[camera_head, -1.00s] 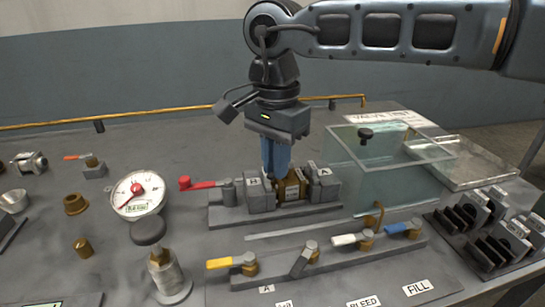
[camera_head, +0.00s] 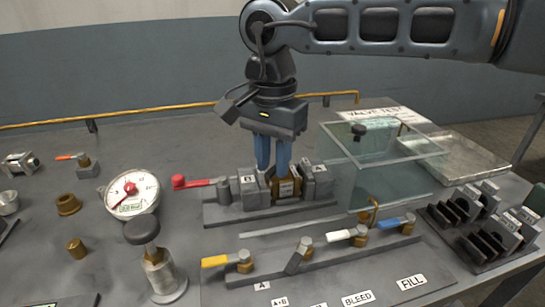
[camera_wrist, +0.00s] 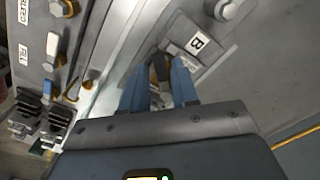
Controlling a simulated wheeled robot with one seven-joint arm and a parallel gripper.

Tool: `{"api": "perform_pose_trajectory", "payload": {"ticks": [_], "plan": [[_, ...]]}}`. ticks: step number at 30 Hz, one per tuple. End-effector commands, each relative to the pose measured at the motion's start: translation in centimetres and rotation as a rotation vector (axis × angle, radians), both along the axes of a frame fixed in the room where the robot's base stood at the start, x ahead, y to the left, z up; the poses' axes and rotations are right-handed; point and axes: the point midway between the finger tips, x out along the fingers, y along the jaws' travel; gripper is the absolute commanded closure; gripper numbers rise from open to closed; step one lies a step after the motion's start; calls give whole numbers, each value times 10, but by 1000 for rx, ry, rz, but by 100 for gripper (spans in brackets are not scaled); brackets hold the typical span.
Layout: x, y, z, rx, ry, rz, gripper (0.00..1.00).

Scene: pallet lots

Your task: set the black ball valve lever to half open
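The ball valve has a brass body (camera_head: 288,186) and sits in the grey fixture between the blocks labelled B and A. Its black lever (camera_wrist: 161,68) shows in the wrist view between my two blue fingertips; in the head view the fingers mostly hide it. My gripper (camera_head: 273,168) points straight down over the valve. Its fingers stand apart, one on each side of the lever, with a gap between them in the head view. I cannot tell whether either finger touches the lever. The lever's exact angle is partly hidden.
A red lever (camera_head: 193,183) sticks out left of the fixture. A manifold with yellow (camera_head: 215,261), white and blue levers lies in front. A gauge (camera_head: 131,194) stands at left, a clear tank (camera_head: 385,175) at right. Slotted grey blocks (camera_head: 465,215) stand at far right.

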Motion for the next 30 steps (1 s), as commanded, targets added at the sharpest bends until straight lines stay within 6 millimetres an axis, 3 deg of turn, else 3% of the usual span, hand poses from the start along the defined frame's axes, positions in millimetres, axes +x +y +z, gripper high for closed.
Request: {"api": "perform_pose_trajectory", "payload": {"ticks": [3,12,24,30], "plan": [[0,0,0,0,1,1,60],[0,1,4,1,0,1,60],[0,0,62,0,-2,-1,60],[0,0,77,0,1,0,60]]}}
